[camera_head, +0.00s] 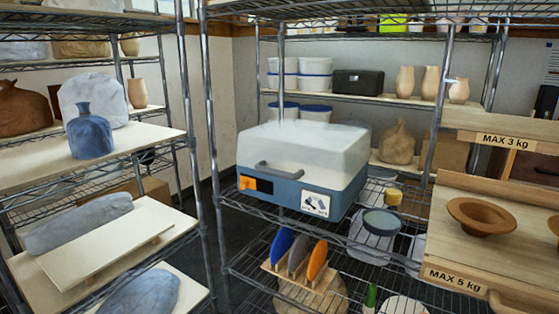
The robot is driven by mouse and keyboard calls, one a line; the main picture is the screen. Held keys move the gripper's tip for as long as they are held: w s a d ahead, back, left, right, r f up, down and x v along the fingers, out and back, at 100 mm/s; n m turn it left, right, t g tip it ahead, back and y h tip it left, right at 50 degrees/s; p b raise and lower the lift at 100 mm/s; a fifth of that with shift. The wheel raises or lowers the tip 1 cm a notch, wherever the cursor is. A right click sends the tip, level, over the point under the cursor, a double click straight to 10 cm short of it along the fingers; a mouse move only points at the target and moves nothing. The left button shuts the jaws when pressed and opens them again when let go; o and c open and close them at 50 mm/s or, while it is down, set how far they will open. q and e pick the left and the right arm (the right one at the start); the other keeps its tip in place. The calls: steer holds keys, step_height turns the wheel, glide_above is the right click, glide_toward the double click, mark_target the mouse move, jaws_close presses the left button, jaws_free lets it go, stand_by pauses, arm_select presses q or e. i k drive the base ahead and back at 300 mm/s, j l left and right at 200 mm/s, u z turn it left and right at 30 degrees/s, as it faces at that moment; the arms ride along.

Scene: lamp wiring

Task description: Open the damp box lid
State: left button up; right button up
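The damp box (290,198) stands on a wire shelf in the middle of the head view. Its base is blue-grey, with an orange label and a white picture label on the front. Its whitish, cloudy lid (310,150) sits on the base and looks closed. A grey handle (278,170) is at the front of the lid. Neither of my grippers shows in this view.
Metal rack posts (212,130) rise left of the box. A rack of coloured discs (298,262) and a round grey-green container (381,222) stand below and right. A brown bowl (481,214) sits on a wooden shelf at right. Wrapped pieces fill the left shelves.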

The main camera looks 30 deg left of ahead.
mark_target(285, 127)
steer(key=i+j+u, duration=0.15)
steer(key=j, duration=0.35)
steer(key=i+j+u, duration=0.1)
steer(key=j, duration=0.35)
steer(key=i+j+u, duration=0.15)
steer(key=i+j, duration=0.2)
steer(key=i+j+u, duration=0.15)
steer(key=j, duration=0.35)
steer(key=i, duration=0.1)
